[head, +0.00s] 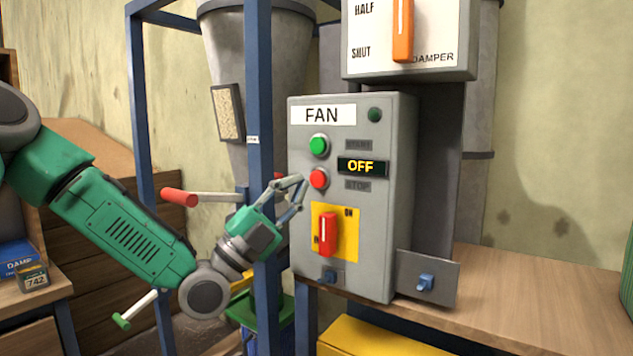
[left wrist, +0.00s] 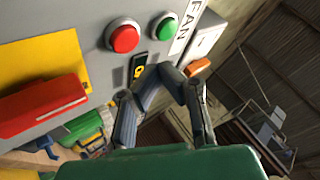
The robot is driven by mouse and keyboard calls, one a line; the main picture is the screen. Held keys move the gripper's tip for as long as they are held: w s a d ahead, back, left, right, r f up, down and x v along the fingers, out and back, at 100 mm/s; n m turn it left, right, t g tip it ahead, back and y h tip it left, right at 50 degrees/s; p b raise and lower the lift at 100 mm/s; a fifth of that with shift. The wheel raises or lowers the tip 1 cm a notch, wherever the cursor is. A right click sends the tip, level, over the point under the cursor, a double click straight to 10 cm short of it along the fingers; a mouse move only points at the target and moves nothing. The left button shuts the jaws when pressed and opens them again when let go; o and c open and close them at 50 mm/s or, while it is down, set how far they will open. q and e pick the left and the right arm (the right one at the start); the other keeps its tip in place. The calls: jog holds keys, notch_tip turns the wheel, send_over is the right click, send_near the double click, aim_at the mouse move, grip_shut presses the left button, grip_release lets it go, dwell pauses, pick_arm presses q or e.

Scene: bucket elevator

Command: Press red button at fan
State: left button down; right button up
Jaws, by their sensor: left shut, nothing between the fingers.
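The grey fan control box (head: 352,265) stands on the wooden bench, with a "FAN" label. Its red button (head: 319,179) sits beside the STOP label, below the green button (head: 318,146). The display (head: 362,167) reads OFF. The red button also shows unobstructed in the left wrist view (left wrist: 124,38), with the green button (left wrist: 165,26) to its right. My left gripper (head: 301,185) is shut and empty, its fingertips just left of the red button in the head view. I cannot tell whether they touch it. My right gripper is not in view.
A red rotary handle (head: 327,234) on a yellow plate is below the buttons. A damper box (head: 450,62) with an orange lever is above. A blue frame post (head: 260,120) stands left of the box, close to my left gripper. A red-tipped lever (head: 180,197) sticks out further left.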

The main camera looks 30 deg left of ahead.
pick_arm(q)
jog(key=s, duration=0.2)
jog(key=shift+s+a, duration=0.1)
jog(key=shift+s, duration=0.25)
dwell(0.7)
